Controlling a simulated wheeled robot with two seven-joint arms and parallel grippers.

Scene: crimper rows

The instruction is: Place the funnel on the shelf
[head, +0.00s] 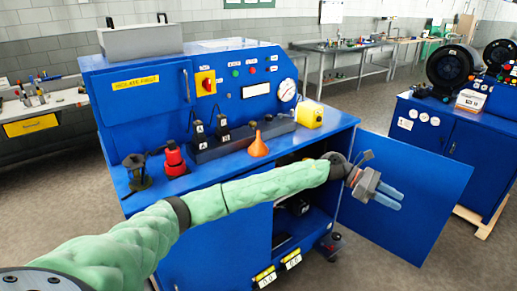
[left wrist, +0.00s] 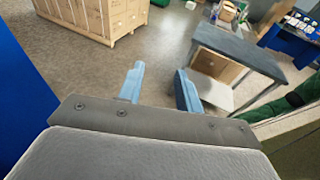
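An orange funnel (head: 258,146) stands wide end down on the blue bench top, near its front edge. Below the top, the blue cabinet is open and a lower shelf surface (head: 308,229) shows inside, partly hidden by my left arm. My left gripper (head: 400,197) is right of the cabinet opening, in front of the open door and well apart from the funnel. In the left wrist view, its two blue fingers (left wrist: 160,84) are apart with nothing between them. My right gripper is in neither view.
The open blue door (head: 425,200) stands out to the right. On the bench top are a red bottle jack (head: 175,162), a black block with fittings (head: 225,146) and a yellow container (head: 310,113). Floor is clear between the bench and the blue cabinet at right.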

